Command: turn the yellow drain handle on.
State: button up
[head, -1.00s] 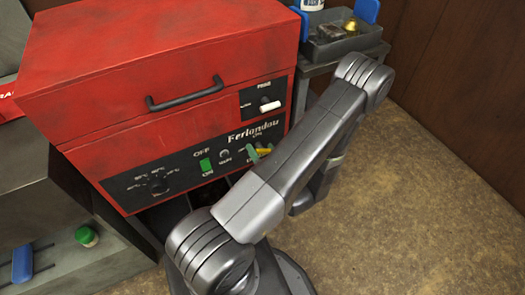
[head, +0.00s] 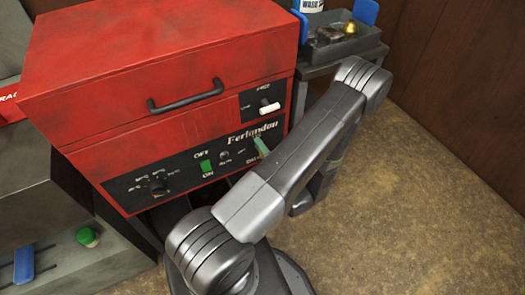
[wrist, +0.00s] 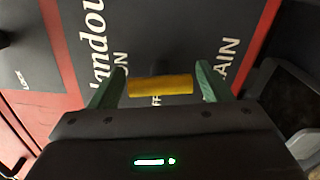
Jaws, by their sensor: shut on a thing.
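The yellow drain handle (wrist: 160,85) is a short bar on the black panel in the wrist view. It lies across the space between my gripper's two green fingers (wrist: 162,86), with its ends at them. My gripper is shut on it. The letters "ON", part of "OFF" and "DRAIN" show around the handle. In the head view, one green fingertip (head: 261,147) shows at the panel's right part. My arm hides the handle there.
The red machine (head: 150,75) has a black lid handle (head: 186,95), a white-handled switch (head: 269,106), a green switch (head: 206,167) and a black knob (head: 158,187). A grey tray (head: 340,43) stands behind at right. Floor at right is clear.

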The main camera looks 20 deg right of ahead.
jog(key=shift+m, duration=1)
jog(key=o, duration=0.9)
jog(key=s+d, duration=0.1)
jog(key=s, duration=1.3)
jog(key=shift+w, duration=0.15)
jog(key=w, duration=0.9)
jog(key=w+a, duration=0.1)
jog(key=w, duration=0.3)
jog(key=shift+w, duration=0.35)
